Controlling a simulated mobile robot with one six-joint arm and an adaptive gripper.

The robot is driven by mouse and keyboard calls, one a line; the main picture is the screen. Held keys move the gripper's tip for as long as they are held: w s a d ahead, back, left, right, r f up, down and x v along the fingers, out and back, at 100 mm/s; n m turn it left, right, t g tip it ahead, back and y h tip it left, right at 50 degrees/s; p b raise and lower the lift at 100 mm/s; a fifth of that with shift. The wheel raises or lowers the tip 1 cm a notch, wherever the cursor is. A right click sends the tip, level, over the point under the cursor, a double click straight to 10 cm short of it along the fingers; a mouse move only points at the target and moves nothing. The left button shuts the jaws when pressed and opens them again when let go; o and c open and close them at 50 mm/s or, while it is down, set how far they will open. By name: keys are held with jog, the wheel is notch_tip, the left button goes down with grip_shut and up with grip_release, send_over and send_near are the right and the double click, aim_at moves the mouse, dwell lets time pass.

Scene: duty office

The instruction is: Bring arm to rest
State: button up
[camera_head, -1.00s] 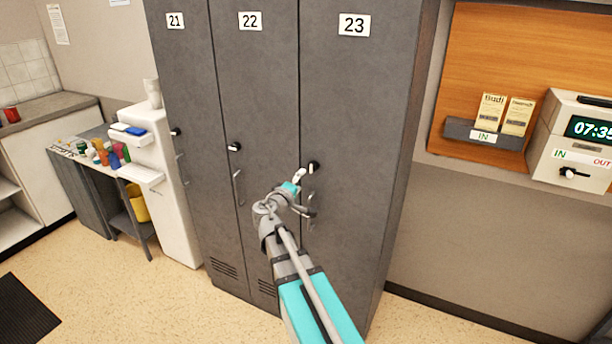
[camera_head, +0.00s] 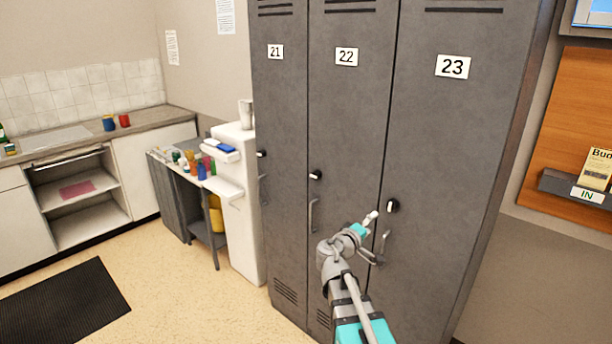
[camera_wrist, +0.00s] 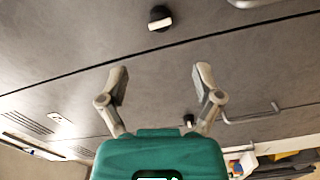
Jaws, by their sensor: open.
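My gripper (camera_head: 371,238) is in front of the grey lockers, near the knob and handle of locker 23 (camera_head: 437,150). In the wrist view my gripper (camera_wrist: 160,82) has its two fingers spread wide, with nothing between them. The dark locker doors (camera_wrist: 150,55) fill the view beyond the fingers. A black knob with a white bar (camera_wrist: 160,18) shows past the fingertips. I cannot tell exactly how far the fingers are from the doors. The locker doors look closed.
Left of the lockers stand a white water dispenser (camera_head: 243,205) and a small table (camera_head: 190,180) with several colourful items. A counter (camera_head: 150,118) is at the far left. A black mat (camera_head: 65,305) lies on the floor. A wooden board (camera_head: 570,135) is at the right.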

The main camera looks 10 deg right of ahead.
jog(key=s+a+f+m+g+y+p, duration=0.2)
jog(key=s+f+m+g+y, duration=0.3)
jog(key=s+f+g, duration=0.35)
jog(key=s+a+f+g+y+p, duration=0.2)
jog(key=s+a+f+y, duration=0.4)
jog(key=s+a+y, duration=0.3)
jog(key=a, duration=0.3)
jog(key=shift+s+a, duration=0.25)
jog(key=shift+a, duration=0.15)
jog(key=shift+g, duration=0.25)
dwell(0.4)
